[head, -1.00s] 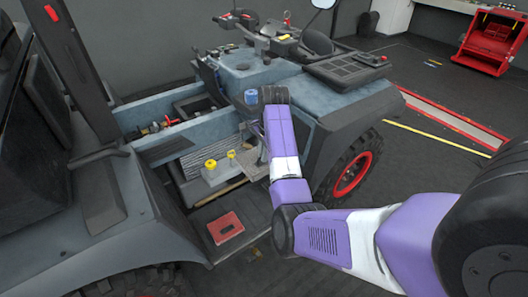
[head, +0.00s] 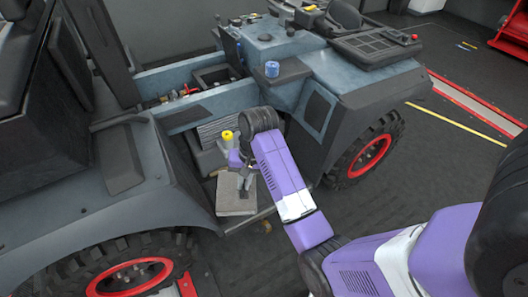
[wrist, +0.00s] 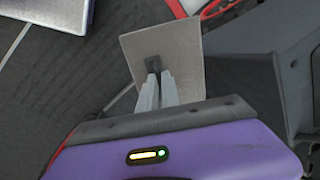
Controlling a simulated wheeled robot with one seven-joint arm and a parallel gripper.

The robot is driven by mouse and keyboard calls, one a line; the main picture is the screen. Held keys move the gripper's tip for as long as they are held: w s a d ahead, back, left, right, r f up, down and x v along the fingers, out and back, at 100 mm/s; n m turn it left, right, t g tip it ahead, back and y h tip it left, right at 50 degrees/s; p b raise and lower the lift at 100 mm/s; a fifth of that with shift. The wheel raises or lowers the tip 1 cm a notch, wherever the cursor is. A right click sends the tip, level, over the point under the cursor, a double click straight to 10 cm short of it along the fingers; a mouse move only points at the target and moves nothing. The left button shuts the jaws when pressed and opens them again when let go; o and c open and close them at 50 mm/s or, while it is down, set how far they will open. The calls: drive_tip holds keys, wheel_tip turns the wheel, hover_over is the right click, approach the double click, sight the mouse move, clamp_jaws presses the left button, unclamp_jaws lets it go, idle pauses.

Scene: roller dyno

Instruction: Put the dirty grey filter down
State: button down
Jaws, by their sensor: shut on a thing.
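The dirty grey filter (head: 236,197) is a flat, squarish pale grey panel with a dark tab in its middle. My gripper (head: 244,187) is shut on that tab from above. In the wrist view, the filter (wrist: 180,42) sits beyond my gripper (wrist: 155,76), and both fingers meet at the dark tab. In the head view, the filter is over the low step beside the vehicle's open engine bay. I cannot tell whether its underside touches anything. What lies directly beneath it is hidden.
The vehicle's blue-grey body (head: 310,75) stands behind, with a yellow cap (head: 227,135) close to my gripper. A wheel with a red rim (head: 372,153) is on the right. A red object (head: 187,285) shows at the lower edge. Dark floor (head: 440,170) is open at right.

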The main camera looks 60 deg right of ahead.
drive_tip(key=w+a+f+n+g, duration=0.1)
drive_tip(key=a+n, duration=0.4)
drive_tip(key=a, duration=0.5)
drive_tip(key=w+a+f+n+y, duration=0.1)
drive_tip(key=a+f+n, duration=0.2)
drive_tip(key=a+n, duration=0.3)
drive_tip(key=a, duration=0.4)
drive_tip(key=shift+w+a+f+n+g, duration=0.2)
drive_tip(key=shift+w+a+n+g, duration=0.1)
drive_tip(key=shift+w+g, duration=0.1)
drive_tip(key=shift+w+a, duration=0.1)
